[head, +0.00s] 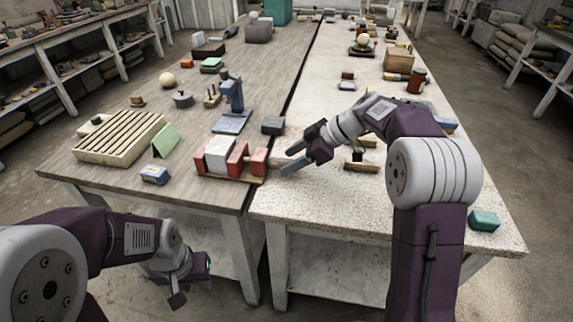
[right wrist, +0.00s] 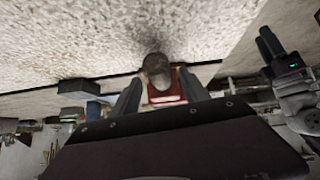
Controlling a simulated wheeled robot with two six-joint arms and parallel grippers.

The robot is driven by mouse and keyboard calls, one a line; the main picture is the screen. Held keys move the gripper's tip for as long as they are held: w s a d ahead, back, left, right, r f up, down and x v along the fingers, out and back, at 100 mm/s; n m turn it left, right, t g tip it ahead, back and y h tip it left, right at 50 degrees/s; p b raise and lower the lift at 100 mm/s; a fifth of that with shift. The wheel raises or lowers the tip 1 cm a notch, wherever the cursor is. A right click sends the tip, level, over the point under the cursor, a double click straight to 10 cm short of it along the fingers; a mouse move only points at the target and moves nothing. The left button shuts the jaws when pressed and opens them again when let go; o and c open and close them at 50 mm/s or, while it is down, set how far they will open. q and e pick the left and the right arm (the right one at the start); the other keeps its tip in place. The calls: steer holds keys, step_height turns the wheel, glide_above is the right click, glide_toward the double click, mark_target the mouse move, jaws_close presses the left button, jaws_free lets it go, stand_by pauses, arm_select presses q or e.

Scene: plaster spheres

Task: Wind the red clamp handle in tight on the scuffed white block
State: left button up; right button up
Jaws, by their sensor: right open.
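The scuffed white block (head: 218,154) sits between red jaws in a clamp on a wooden base (head: 231,178), near the front edge of the left table. The red clamp handle (head: 258,161) is at the clamp's right end. My right gripper (head: 290,159) is open, just right of the handle and pointing at it. In the right wrist view, a rounded grey-brown end (right wrist: 157,70) and a red part (right wrist: 165,92) show between its fingers; I cannot tell whether they touch. My left gripper (head: 190,285) hangs low before the left table; its jaw state is unclear.
A dark block (head: 273,125) is near the gap between the tables.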

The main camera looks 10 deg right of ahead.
steer(key=shift+x, duration=1.05)
jaws_close()
steer(key=shift+r+p, duration=0.2)
steer(key=shift+p, duration=0.25)
steer(key=g+p, duration=0.1)
steer(key=p, duration=0.2)
steer(key=m+g+y+p, duration=0.1)
steer(key=p, duration=0.2)
steer(key=m+g+p, duration=0.1)
steer(key=g+p, duration=0.1)
steer(key=p, duration=0.2)
steer(key=shift+w+d+r+y, duration=0.1)
steer(key=shift+w+d+y, duration=0.05)
steer(key=shift+w+y, duration=0.15)
steer(key=shift+f+m+g+p, duration=0.3)
steer(key=shift+m+g+p, duration=0.25)
steer(key=shift+p, duration=0.65)
